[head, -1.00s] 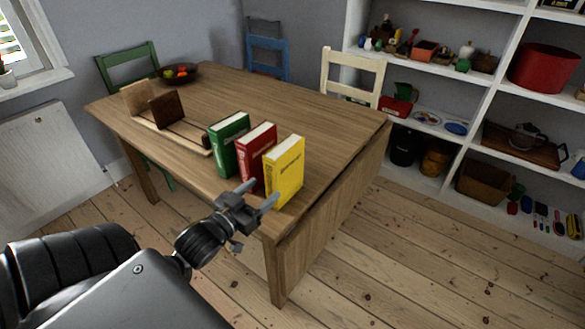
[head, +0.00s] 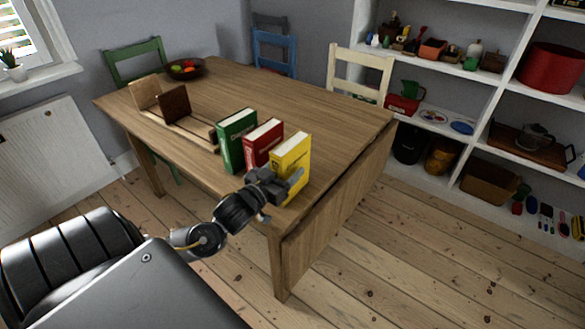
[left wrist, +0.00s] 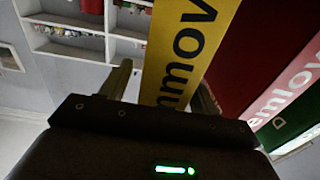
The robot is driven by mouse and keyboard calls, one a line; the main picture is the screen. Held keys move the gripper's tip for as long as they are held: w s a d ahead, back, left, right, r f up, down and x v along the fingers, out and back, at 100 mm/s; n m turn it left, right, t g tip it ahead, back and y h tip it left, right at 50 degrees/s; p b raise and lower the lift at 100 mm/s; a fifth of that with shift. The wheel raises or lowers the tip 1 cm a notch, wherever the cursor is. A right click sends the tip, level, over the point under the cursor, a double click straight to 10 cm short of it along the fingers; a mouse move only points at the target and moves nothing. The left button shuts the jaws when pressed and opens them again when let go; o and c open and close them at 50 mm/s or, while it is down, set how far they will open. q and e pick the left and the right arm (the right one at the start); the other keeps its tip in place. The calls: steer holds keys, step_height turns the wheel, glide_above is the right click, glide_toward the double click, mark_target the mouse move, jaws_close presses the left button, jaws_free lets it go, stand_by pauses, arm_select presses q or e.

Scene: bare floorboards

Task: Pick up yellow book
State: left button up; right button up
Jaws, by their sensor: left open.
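The yellow book (head: 291,154) stands upright at the near corner of the wooden table (head: 325,110). It is the rightmost of a short row with the red book (head: 263,143) and the green book (head: 236,140). My left gripper (head: 280,179) is open at the yellow book's lower part, and covers some of it in the head view. In the left wrist view, the yellow book (left wrist: 182,45) shows between the two spread fingers (left wrist: 163,85), with the red book (left wrist: 255,60) to the right. I cannot tell whether the fingers touch the yellow book. My right gripper is not in view.
A wooden book rack (head: 180,125) stands left of the books, and a fruit bowl (head: 185,69) sits at the table's far end. Green (head: 135,60), blue (head: 275,52) and cream (head: 360,72) chairs surround the table. White shelves (head: 480,75) stand at right. Floorboards in front are clear.

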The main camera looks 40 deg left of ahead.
arm_select(q)
steer(key=shift+w, duration=0.6)
jaws_close()
